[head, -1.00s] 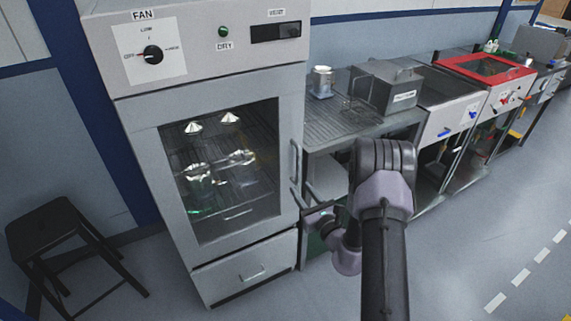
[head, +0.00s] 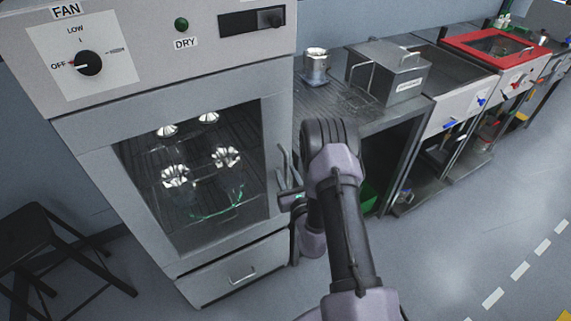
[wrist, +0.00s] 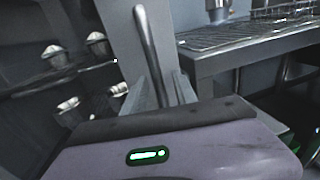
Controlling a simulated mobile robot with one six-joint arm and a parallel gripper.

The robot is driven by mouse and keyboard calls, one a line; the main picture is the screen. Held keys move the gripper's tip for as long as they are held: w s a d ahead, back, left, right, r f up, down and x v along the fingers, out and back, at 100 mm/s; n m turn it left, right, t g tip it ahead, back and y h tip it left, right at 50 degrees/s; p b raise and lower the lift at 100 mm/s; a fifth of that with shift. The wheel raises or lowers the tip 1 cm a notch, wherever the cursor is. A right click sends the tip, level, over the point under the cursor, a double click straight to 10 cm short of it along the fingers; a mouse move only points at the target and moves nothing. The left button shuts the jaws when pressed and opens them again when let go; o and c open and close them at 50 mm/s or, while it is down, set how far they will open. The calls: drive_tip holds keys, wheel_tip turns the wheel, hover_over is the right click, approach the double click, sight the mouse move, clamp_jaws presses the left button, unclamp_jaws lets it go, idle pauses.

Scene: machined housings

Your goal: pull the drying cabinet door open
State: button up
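The drying cabinet (head: 185,65) stands at the left in the head view. Its glass door (head: 255,205) looks closed or nearly so, and glassware shows through the pane. The upright bar handle (head: 281,160) is at the door's right edge; it also shows in the wrist view (wrist: 148,42). My gripper (head: 287,193) is at the lower part of the handle. In the wrist view my gripper's fingers (wrist: 164,90) lie on both sides of the bar, close against it. My arm partly hides the area right of the handle.
A drawer (head: 240,272) is below the door. A steel bench (head: 335,118) with a metal box (head: 390,72) and a cup (head: 316,66) adjoins at the right. A black stool (head: 40,245) stands at the left. The floor at the right is clear.

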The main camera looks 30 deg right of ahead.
clamp_jaws()
drive_tip(key=shift+r, duration=0.1)
idle(1.4)
